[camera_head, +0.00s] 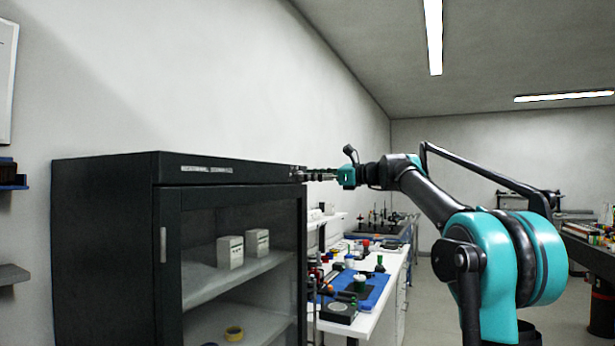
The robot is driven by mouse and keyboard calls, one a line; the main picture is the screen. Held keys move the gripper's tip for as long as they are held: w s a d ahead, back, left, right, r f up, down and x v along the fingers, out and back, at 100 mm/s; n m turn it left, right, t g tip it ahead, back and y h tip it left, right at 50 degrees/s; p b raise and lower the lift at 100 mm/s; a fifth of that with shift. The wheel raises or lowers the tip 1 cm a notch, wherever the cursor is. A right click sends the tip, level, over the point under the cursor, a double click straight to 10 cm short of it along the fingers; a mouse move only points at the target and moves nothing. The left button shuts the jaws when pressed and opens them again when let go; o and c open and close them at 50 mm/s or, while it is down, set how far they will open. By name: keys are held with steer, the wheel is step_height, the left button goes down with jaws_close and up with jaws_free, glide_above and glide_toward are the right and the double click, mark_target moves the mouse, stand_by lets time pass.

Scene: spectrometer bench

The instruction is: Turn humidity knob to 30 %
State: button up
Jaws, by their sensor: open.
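A black dry cabinet (105,250) with a glass door (240,270) stands at the left. A light label strip (206,169) runs along its top front panel. My gripper (303,175) is level with that panel, at its right end, with my teal and black arm reaching in from the right. The fingers are dark and small in the picture. The humidity knob cannot be made out; it may be hidden behind the fingertips. I cannot tell whether the fingers touch anything.
A dark bench (590,255) stands far right.

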steer(key=shift+w+a, duration=0.25)
steer(key=shift+a, duration=0.4)
steer(key=shift+c, duration=0.6)
jaws_close()
steer(key=n, duration=2.3)
steer(key=shift+f+n, duration=0.15)
steer(key=shift+n, duration=0.25)
